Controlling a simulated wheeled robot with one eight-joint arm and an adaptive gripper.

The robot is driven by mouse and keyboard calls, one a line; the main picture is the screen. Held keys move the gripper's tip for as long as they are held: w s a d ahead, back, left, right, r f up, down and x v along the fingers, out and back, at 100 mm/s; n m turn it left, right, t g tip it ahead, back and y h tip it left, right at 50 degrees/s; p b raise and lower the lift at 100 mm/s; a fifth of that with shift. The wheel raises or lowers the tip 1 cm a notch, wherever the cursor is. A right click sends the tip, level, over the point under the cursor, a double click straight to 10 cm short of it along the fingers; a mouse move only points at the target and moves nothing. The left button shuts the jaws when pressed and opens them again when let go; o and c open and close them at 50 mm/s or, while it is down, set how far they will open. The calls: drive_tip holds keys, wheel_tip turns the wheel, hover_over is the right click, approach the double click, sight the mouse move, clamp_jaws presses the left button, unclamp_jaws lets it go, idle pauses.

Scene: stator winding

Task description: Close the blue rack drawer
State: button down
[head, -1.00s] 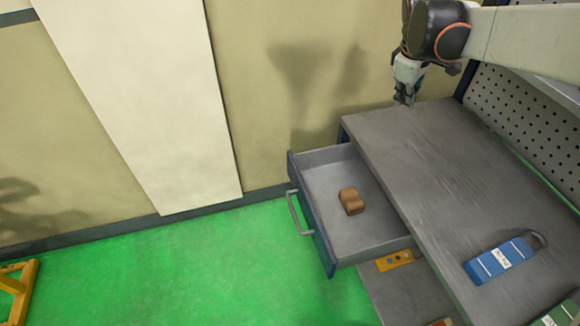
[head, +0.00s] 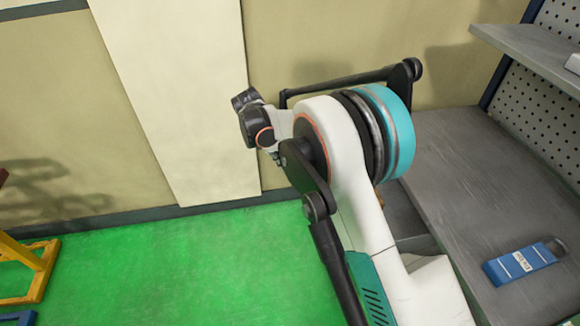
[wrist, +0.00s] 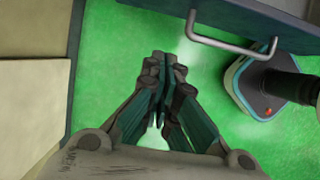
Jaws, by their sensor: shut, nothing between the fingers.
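The blue rack drawer is open. In the wrist view its dark blue front (wrist: 265,18) runs along the top right, with a grey bar handle (wrist: 232,46) on it. In the head view my arm covers most of the drawer; a bit of its grey inside (head: 402,215) shows. My gripper (wrist: 165,62) is shut and empty in the wrist view, its fingers together over the green floor. It is left of the handle and apart from it in that picture. In the head view my arm hides the fingertips.
The grey worktop (head: 470,170) stands right of my arm, with a blue labelled object (head: 520,262) on it. A shelf (head: 535,50) and perforated panel (head: 510,105) rise behind. A yellow frame (head: 35,275) stands at far left.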

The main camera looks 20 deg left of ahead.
drive_tip(key=w+d+f+b, duration=0.4)
drive_tip(key=d+f, duration=0.2)
drive_tip(key=f, duration=0.2)
drive_tip(key=shift+f, duration=0.2)
drive_tip(key=shift+w+d, duration=0.15)
drive_tip(key=shift+d, duration=0.05)
drive_tip(key=w+d, duration=0.4)
drive_tip(key=d, duration=0.2)
drive_tip(key=w+d, duration=0.5)
drive_tip(key=d, duration=0.2)
drive_tip(key=w+d, duration=0.4)
drive_tip(key=d, duration=0.3)
drive_tip(key=shift+w, duration=0.3)
